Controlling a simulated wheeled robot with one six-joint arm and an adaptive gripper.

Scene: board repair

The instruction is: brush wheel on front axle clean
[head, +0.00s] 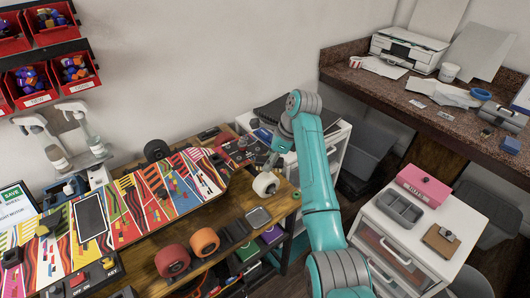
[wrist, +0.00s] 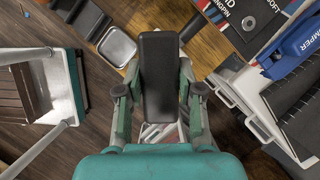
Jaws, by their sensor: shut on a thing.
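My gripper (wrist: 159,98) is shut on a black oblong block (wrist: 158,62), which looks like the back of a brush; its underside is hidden. In the head view my gripper (head: 275,156) is above the right end of the workbench, close over a pale, off-white wheel (head: 265,185). I cannot tell whether the brush touches this wheel. The wheel is hidden in the wrist view. The colourful skateboard deck (head: 150,205) lies along the bench. A red wheel (head: 172,261) and an orange wheel (head: 204,242) show at its near side, and a dark wheel (head: 156,150) at its far side.
A small metal tray (wrist: 117,46) lies near the bench edge; it also shows in the head view (head: 258,217). A white drawer cabinet (head: 400,232) with a pink box (head: 423,186) stands to the right. Red bins (head: 78,70) hang on the wall at left.

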